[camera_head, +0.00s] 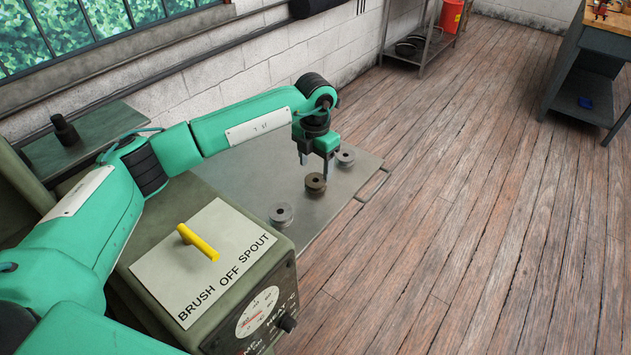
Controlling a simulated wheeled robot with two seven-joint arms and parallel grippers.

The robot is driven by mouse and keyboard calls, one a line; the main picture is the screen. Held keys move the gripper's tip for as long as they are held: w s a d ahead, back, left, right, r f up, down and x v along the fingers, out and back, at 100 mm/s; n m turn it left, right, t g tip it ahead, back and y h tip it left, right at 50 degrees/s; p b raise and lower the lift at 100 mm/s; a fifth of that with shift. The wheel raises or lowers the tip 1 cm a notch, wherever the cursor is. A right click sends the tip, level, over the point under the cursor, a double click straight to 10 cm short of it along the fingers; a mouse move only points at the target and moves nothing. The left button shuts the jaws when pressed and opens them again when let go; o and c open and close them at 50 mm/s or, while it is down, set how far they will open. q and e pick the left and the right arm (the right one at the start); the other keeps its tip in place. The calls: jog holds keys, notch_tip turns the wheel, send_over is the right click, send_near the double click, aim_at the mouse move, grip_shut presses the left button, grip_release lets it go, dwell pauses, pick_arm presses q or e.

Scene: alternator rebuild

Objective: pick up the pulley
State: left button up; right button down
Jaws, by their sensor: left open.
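Several similar round, grooved, pulley-like parts stand in a row on the grey metal tabletop (258,175): a silver-grey one (281,214) nearest, a brown one (315,184) in the middle and a silver-grey one (345,158) farthest. I cannot tell which one is the task's pulley. My left gripper (314,166) points down with its fingers apart and nothing visible between them. Its tips appear just above and behind the brown part; I cannot tell if they touch it. The fingers stand close to the left of the farthest grey part. My right gripper is out of view.
A green-grey machine box (225,258) with a yellow handle (198,243), a "BRUSH OFF SPOUT" label and a dial stands in front of the tabletop. A metal shelf (418,45) and a workbench (585,75) stand farther off. The wooden floor at right is clear.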

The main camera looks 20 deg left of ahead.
aim_at(316, 176)
pick_arm(q)
jog(key=shift+f, duration=0.45)
notch_tip(316, 176, down, 4)
jog(key=shift+f+p, duration=0.1)
jog(key=shift+p, duration=0.6)
jog(key=c, duration=0.8)
jog(key=shift+c, duration=0.4)
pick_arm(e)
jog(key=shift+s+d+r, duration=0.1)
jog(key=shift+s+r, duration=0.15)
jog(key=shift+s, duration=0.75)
pick_arm(q)
jog(key=shift+r, duration=0.25)
